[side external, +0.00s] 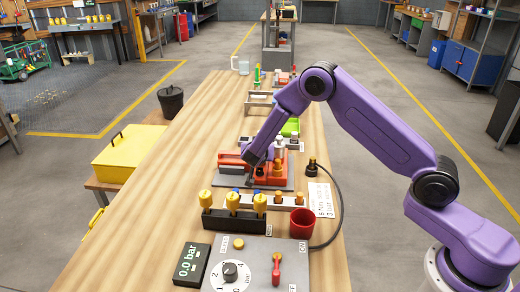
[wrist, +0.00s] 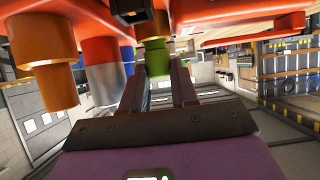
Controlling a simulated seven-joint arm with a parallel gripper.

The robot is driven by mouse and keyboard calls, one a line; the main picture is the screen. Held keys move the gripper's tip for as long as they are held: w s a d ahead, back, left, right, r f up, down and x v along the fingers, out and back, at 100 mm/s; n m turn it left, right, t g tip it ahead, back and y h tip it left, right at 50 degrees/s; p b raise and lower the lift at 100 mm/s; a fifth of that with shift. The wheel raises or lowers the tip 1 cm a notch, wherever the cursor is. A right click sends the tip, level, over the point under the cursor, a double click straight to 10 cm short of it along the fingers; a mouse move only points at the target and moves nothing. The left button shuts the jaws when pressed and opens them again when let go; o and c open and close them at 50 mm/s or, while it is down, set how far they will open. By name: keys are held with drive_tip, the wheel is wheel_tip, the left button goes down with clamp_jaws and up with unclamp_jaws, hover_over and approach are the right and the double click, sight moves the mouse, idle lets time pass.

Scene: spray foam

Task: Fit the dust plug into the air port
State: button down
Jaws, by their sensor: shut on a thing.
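The red-orange device (side external: 270,174) stands on a grey base plate in the middle of the bench. My gripper (side external: 256,160) is low at its left part, and the arm hides its fingertips in the side view. In the wrist view my gripper (wrist: 160,80) has both fingers close around a small green round piece (wrist: 158,60), which seems to be the dust plug. It sits directly below a red part of the device (wrist: 90,15). I cannot tell whether it touches an opening. The air port is not clearly identifiable among the stubs.
Orange and blue-ringed stubs (wrist: 50,85) hang close left of my fingers. In the side view, a black rack with yellow-topped pieces (side external: 234,221), a red cup (side external: 302,222) and a control box (side external: 250,268) stand nearer the camera.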

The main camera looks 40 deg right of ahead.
drive_tip(key=c, duration=1.1)
unclamp_jaws()
drive_tip(key=shift+c, duration=0.2)
drive_tip(key=shift+s+a+r, duration=0.15)
drive_tip(key=shift+a+r, duration=0.05)
drive_tip(key=shift+r, duration=0.05)
drive_tip(key=v, duration=1.1)
drive_tip(key=shift+s, duration=0.2)
